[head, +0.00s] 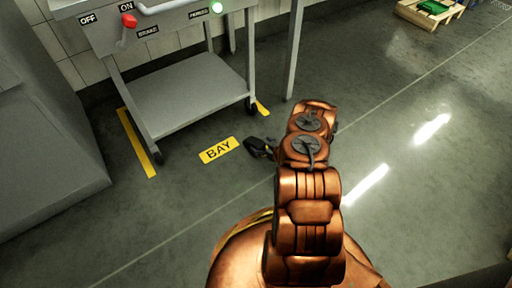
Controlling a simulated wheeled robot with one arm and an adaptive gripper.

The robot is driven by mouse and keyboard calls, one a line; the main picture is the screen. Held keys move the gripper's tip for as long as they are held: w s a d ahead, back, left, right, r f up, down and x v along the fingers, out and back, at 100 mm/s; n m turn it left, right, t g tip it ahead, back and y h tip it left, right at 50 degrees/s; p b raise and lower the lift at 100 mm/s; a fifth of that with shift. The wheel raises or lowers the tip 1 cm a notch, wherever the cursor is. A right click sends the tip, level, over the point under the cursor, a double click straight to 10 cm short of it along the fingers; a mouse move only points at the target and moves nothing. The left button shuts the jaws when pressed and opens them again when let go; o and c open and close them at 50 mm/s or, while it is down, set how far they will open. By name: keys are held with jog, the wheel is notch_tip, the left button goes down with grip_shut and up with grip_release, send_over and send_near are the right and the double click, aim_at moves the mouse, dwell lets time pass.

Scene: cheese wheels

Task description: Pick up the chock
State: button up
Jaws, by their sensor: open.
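My gripper (258,147) shows as a small dark shape at the left of my copper arm's far end, low over the floor just right of the yellow BAY marking. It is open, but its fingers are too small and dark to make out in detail. I cannot pick out a chock for certain; it may be hidden behind my arm or gripper, or lie outside the view. I see nothing held in the gripper.
A pallet (428,14) is at the far right. The floor right of my arm is clear.

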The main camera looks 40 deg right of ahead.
aim_at(259, 143)
jog(key=b+x, duration=0.2)
jog(key=x, duration=0.1)
jog(key=shift+w+f, duration=0.15)
jog(key=shift+f, duration=0.1)
jog(key=shift+w, duration=0.3)
jog(key=shift+c, duration=0.3)
jog(key=c, duration=1.5)
jog(key=shift+c, duration=0.3)
jog(key=shift+r, duration=0.15)
